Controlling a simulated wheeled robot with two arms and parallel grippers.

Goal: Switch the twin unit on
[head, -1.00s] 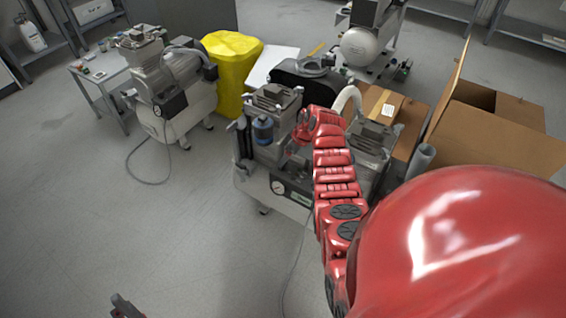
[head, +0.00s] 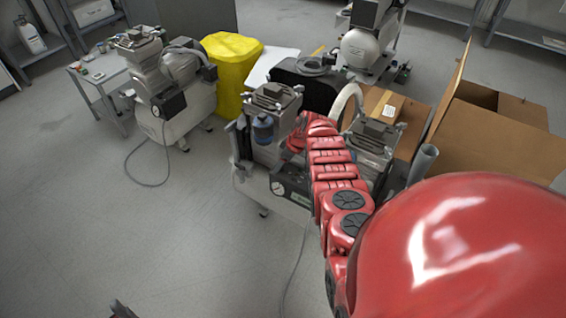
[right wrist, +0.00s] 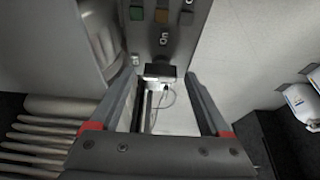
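The twin unit (head: 272,97), a grey machine with two pump heads, stands mid-floor in the head view. My red right arm reaches across it and hides part of its front and its right-hand side. A gauge (head: 278,188) shows on its front.
Another compressor (head: 175,95) with a trailing cable stands at the left, by a small table (head: 98,78). Open cardboard boxes (head: 500,140) crowd the right. A further compressor (head: 368,45) stands at the back. The front-left floor is clear.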

